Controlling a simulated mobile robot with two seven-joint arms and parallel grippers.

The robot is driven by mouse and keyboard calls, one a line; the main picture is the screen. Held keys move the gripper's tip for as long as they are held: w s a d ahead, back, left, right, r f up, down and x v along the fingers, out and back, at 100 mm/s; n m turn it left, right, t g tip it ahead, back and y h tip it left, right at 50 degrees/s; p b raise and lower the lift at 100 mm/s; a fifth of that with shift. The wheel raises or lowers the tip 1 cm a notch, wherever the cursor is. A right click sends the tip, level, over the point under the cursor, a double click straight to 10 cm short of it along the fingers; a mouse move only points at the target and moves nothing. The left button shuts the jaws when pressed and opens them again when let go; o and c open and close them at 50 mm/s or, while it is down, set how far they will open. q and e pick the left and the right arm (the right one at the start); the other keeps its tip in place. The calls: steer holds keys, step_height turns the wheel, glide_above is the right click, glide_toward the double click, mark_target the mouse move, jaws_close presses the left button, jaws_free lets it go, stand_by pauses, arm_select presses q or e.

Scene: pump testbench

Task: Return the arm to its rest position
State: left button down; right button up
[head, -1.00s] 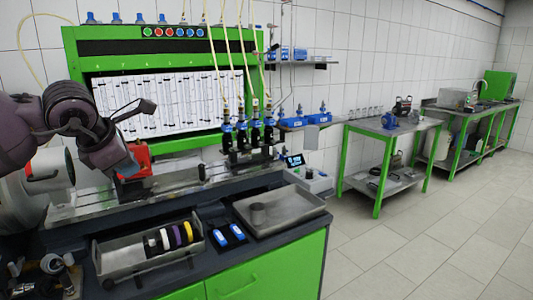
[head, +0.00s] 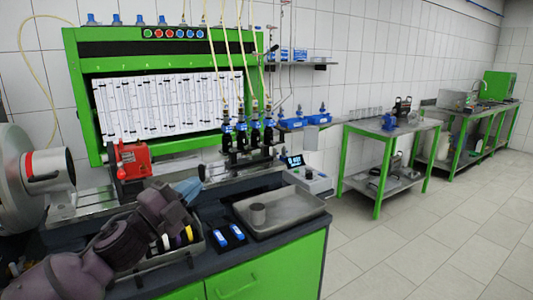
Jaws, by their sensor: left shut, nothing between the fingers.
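My left arm (head: 95,255) comes in from the lower left and reaches over the metal tray (head: 201,247) on the bench. My right gripper is out of view.
The red block (head: 130,160) stands on the rail behind the arm. Several pumps (head: 255,134) stand behind. Open floor (head: 420,235) lies at right.

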arm_select(q)
steer(key=s+a+f+n+y, duration=0.25)
steer(key=f+n+y, duration=0.2)
steer(key=f, duration=0.35)
steer(key=s+a+f+n+y, duration=0.2)
steer(key=a+f+n+y, duration=0.1)
steer(key=f+n, duration=0.4)
steer(key=s+a+f+n+y, duration=0.25)
steer(key=f+n, duration=0.25)
steer(key=f, duration=0.4)
steer(key=s+a+f+n+g+y, duration=0.2)
steer(key=s+f+n, duration=0.1)
steer(key=s+f, duration=0.6)
steer(key=s+a+f+n+g+y, duration=0.2)
steer(key=s+f+n+g, duration=0.1)
steer(key=s+f, duration=0.7)
steer(key=shift+s+f+y, duration=0.25)
steer(key=shift+s+y, duration=0.05)
steer(key=shift+s, duration=1.8)
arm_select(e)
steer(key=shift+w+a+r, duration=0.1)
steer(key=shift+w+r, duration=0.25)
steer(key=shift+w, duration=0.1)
arm_select(q)
steer(key=shift+a, duration=0.1)
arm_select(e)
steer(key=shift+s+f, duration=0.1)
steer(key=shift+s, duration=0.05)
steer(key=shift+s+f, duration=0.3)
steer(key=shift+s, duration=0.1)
